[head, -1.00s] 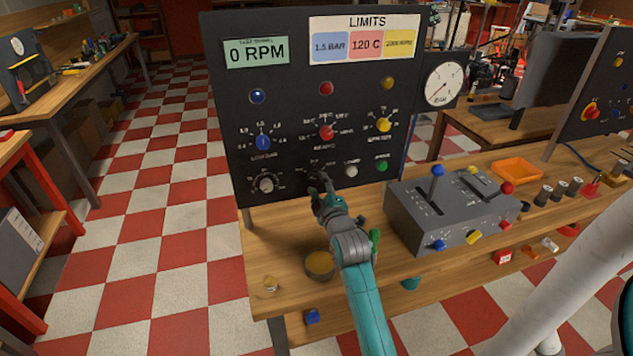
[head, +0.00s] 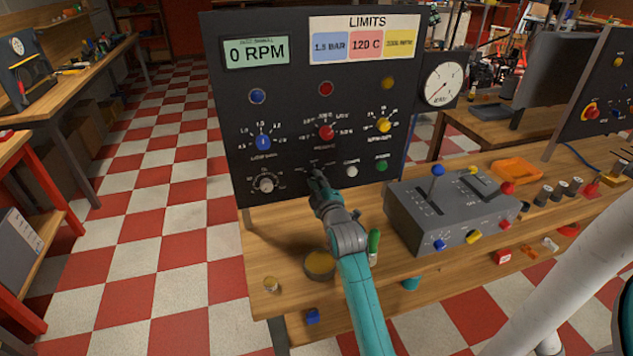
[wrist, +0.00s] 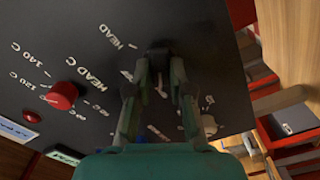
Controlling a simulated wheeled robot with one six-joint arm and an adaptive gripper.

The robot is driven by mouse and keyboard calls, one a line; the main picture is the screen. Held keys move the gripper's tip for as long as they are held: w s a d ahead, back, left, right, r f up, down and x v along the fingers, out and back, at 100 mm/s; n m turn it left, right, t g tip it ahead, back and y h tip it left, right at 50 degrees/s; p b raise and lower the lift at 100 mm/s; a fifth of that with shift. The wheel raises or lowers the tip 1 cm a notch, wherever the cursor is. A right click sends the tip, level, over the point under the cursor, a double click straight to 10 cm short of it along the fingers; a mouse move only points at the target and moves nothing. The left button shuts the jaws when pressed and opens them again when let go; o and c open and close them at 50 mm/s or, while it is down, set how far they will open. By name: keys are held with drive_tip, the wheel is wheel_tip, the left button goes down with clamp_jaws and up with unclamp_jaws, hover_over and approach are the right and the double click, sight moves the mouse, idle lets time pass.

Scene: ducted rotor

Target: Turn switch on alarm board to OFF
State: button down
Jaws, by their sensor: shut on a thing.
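The black alarm board (head: 225,135) stands upright on the wooden bench, with a 0 RPM display, a LIMITS label, lamps and rotary knobs. My gripper (head: 318,174) is at the lower middle of its face, below the red knob (head: 326,132). In the wrist view my gripper (wrist: 160,66) has its two fingers on either side of a small dark switch (wrist: 160,47) and is shut on it. The fingertips partly hide the switch. The markings around it are too small or blurred to read, so I cannot tell its setting.
A white button (head: 352,171) and a green button (head: 382,165) sit right of my gripper, a white-capped knob (head: 266,184) left. A grey lever box (head: 440,215), a green-handled tool (head: 374,246) and a round container (head: 320,264) are on the bench near my arm.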

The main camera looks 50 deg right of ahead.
drive_tip(key=m, duration=1.1)
drive_tip(key=shift+s+d+r+m, duration=0.1)
drive_tip(key=shift+d+r+m, duration=0.05)
drive_tip(key=shift+m, duration=0.15)
idle(0.5)
drive_tip(key=c, duration=1)
unclamp_jaws()
drive_tip(key=shift+c, duration=0.2)
drive_tip(key=shift+s, duration=0.1)
drive_tip(key=v, duration=1.2)
